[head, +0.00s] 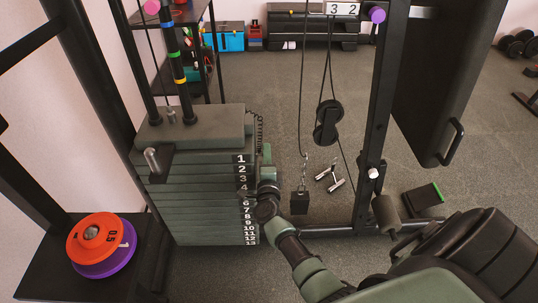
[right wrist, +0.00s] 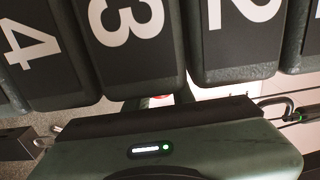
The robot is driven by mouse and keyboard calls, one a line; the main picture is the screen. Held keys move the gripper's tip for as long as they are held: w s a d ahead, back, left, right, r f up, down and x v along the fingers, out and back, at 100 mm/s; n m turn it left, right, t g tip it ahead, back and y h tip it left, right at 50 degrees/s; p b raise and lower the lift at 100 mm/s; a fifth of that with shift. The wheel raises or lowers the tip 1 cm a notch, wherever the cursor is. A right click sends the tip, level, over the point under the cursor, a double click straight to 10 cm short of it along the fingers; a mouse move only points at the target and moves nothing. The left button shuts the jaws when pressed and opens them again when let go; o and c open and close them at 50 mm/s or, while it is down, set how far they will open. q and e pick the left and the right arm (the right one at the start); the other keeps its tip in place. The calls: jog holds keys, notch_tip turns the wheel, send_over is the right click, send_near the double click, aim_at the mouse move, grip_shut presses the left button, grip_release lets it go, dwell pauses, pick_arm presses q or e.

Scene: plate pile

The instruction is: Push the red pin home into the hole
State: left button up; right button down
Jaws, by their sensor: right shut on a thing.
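The weight stack (head: 205,185) stands left of centre, its plates numbered on the front right edge. My right gripper (head: 265,168) is up against that edge, around the plates marked 3 to 5, and hides part of it. In the right wrist view the gripper body (right wrist: 165,148) lies across the lower half, below plates 2 (right wrist: 238,40), 3 (right wrist: 125,40) and 4 (right wrist: 30,55). A small patch of the red pin (right wrist: 161,101) shows between the plates and the gripper, which is shut on it. The hole is hidden. My left gripper is not in view.
An orange disc (head: 84,240) lies on a purple disc (head: 122,262) on a dark stand at left. A black frame post (head: 378,110) and hanging cable with pulleys (head: 328,122) stand right of the stack. A handle (head: 330,180) hangs or lies nearby. Open floor lies behind.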

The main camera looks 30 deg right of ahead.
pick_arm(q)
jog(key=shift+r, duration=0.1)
pick_arm(e)
jog(key=shift+w+a, duration=0.1)
jog(key=shift+a, duration=0.05)
jog(key=c, duration=1.1)
grip_release()
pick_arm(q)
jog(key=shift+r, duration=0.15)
pick_arm(e)
jog(key=shift+s+a, duration=0.1)
jog(key=shift+s, duration=0.15)
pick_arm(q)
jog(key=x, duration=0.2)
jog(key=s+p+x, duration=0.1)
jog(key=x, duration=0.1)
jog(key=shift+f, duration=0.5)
pick_arm(e)
jog(key=v, duration=0.7)
jog(key=shift+s, duration=0.2)
